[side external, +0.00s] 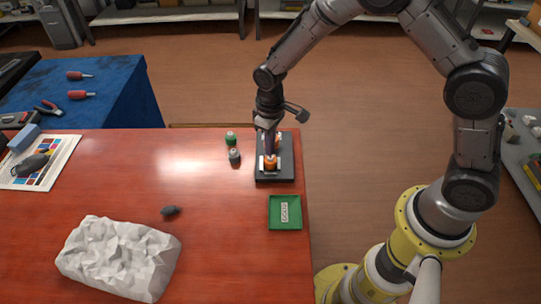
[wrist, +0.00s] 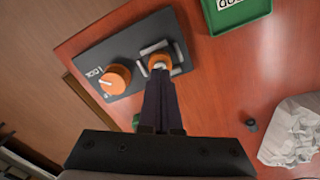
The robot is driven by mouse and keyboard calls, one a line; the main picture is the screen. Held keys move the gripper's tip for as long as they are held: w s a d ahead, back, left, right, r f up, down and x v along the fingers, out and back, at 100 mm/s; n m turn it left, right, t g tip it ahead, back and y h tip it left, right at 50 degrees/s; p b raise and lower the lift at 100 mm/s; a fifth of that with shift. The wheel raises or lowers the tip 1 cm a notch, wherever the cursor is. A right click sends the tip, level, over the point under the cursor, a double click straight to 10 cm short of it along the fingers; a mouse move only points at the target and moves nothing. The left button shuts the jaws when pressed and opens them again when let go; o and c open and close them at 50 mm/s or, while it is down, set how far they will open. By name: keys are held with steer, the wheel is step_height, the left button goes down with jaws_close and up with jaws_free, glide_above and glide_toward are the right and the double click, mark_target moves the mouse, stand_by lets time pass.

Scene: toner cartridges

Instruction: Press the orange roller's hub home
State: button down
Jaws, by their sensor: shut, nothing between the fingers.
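The orange roller (side external: 270,163) sits in a metal bracket on a dark base plate (side external: 276,178) near the red table's right edge. In the wrist view the orange roller (wrist: 157,58) has a pale hub (wrist: 159,65) facing up between the bracket's sides. My gripper (side external: 269,152) points down over it, and its fingers are shut and empty. In the wrist view the closed fingertips (wrist: 160,75) are right at the hub's near edge; whether they touch it I cannot tell. The fingers partly cover the hub.
An orange knob (wrist: 115,79) with a white mark stands on the same plate. A green tray (side external: 273,222) lies in front of the plate. A green-topped bottle (side external: 231,138) and a grey one (side external: 234,156) stand to the left. A white crumpled block (side external: 118,258) lies front left.

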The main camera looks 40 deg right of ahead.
steer(key=shift+f, duration=1.1)
stand_by(0.5)
steer(key=shift+r, duration=3.55)
steer(key=shift+r, duration=0.1)
